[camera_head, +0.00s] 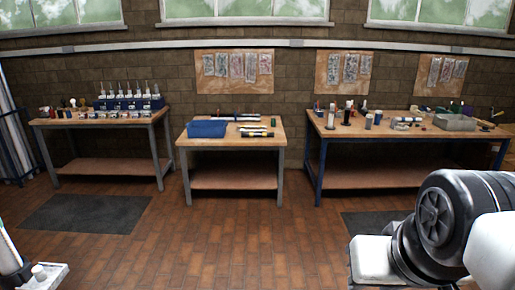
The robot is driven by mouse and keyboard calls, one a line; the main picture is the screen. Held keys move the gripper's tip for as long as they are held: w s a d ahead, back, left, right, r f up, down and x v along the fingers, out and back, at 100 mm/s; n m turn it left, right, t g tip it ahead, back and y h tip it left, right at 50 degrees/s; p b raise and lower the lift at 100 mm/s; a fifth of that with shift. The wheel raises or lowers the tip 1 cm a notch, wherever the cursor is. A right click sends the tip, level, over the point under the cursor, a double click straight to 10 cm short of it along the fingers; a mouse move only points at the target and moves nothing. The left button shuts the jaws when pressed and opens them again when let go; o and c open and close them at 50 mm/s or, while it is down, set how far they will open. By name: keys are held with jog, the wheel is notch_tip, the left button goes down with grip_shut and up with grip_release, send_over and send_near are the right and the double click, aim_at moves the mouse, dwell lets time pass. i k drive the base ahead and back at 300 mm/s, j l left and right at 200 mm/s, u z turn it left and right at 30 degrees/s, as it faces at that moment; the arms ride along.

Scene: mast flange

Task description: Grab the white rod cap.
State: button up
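I cannot single out a white rod cap for sure; the small parts on the benches are too far away. On the middle bench (230,143), a dark rod-like piece with pale parts (260,135) lies near the front right. A longer dark and white rod (237,118) lies along the back. On the right bench (400,134), a dark upright piece with a pale top (347,113) stands near the left end among several small cylinders. My arm's links fill the lower right of the view. My gripper is not in view.
A blue bin (207,129) sits on the middle bench's left. The left bench (105,119) holds a blue rack (130,103) and several small items. A grey block (455,122) lies on the right bench. A dark mat (85,213) lies on the open brick floor.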

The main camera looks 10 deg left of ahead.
aim_at(40, 273)
jog(key=i+u, duration=0.3)
jog(key=u, duration=0.15)
jog(key=i+u, duration=0.3)
jog(key=u, duration=0.2)
jog(key=i+l+u, duration=0.15)
jog(key=i+u, duration=0.15)
jog(key=u, duration=0.15)
jog(key=i+u, duration=0.2)
jog(key=u, duration=0.25)
jog(key=i+u, duration=0.25)
jog(key=u, duration=0.2)
jog(key=i+l+u, duration=0.1)
jog(key=u, duration=0.35)
jog(key=i+l+u, duration=0.2)
jog(key=u, duration=0.25)
jog(key=i, duration=0.05)
